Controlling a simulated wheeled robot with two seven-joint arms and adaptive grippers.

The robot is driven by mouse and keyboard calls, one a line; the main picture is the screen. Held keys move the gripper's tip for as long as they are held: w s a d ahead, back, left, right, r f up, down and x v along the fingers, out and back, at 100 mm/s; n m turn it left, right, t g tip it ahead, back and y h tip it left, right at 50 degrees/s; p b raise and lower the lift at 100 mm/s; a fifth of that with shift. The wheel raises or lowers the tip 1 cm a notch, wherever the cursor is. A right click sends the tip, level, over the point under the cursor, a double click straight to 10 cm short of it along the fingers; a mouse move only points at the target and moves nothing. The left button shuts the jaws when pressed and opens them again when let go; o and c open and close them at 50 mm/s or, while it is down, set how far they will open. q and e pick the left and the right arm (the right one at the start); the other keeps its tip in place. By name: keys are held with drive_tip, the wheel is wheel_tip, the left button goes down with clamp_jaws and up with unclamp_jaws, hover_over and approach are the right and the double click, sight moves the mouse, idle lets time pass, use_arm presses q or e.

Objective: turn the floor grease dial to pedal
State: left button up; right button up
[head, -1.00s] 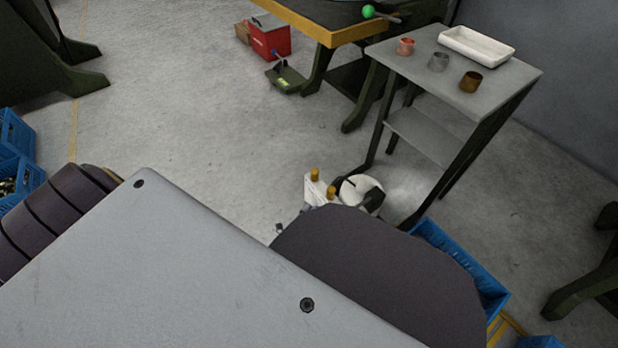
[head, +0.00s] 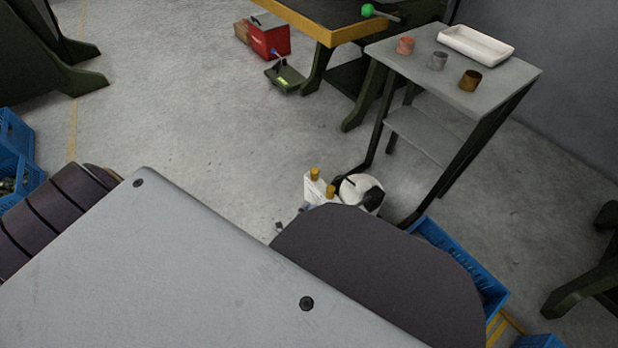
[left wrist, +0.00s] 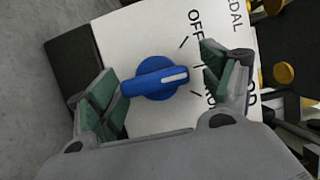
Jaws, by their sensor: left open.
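The blue dial (left wrist: 155,78) shows in the left wrist view on a white panel (left wrist: 122,42) with black lettering. Its white mark points to the right of the picture. "OFF" reads at the upper right, and a label ending in "DAL" lies farther out. Another label is partly covered by a finger. My left gripper (left wrist: 165,88) is open, with one green-padded finger on each side of the dial. I cannot tell whether the fingers touch it. In the head view my own arm hides the dial and most of this gripper. My right gripper is not in view.
A grey side table (head: 455,75) with three small cups and a white tray (head: 477,46) stands at the right. A blue crate (head: 470,262) lies below it. A red box (head: 270,36) and a green foot pedal (head: 285,78) are at the back.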

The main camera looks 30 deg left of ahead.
use_arm(q)
drive_tip(key=shift+r, duration=0.55)
